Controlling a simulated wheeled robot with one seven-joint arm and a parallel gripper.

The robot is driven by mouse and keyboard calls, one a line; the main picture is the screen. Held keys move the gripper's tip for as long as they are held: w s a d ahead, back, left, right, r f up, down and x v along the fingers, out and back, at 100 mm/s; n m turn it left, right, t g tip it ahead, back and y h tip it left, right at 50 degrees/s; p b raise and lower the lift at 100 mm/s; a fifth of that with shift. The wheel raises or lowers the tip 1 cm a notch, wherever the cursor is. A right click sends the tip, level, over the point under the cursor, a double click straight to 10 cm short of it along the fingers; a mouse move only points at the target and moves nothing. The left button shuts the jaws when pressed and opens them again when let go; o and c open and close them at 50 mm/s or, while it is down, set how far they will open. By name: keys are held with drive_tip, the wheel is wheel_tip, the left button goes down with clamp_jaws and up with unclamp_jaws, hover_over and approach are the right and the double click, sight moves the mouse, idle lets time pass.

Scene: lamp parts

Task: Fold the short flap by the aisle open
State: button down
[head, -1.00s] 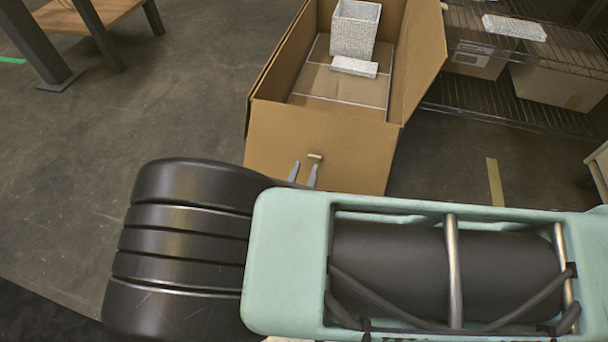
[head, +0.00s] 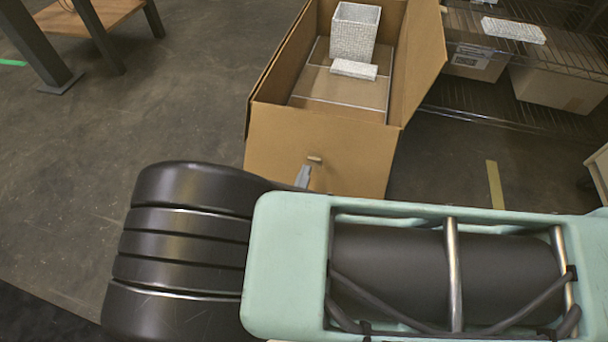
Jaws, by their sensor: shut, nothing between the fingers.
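A brown cardboard box (head: 270,145) stands open at the top centre of the head view. Whether the fingertips touch the cardboard cannot be told. My arm hides the lower part of the near panel. A flap (head: 424,60) on the box's right side stands up and leans outward.
Inside the box are a white textured bin (head: 355,32) and a small white block (head: 354,69). A wire shelf (head: 490,105) with cartons (head: 560,85) stands at right. A wooden bench (head: 112,14) is at upper left. The floor left of the box is clear.

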idle(0.8)
drive_tip(key=c, duration=1.6)
unclamp_jaws()
drive_tip(key=p+v, duration=0.5)
drive_tip(key=v, duration=1.2)
drive_tip(key=shift+s+p, duration=0.2)
drive_tip(key=shift+p, duration=0.2)
drive_tip(key=shift+c, duration=0.4)
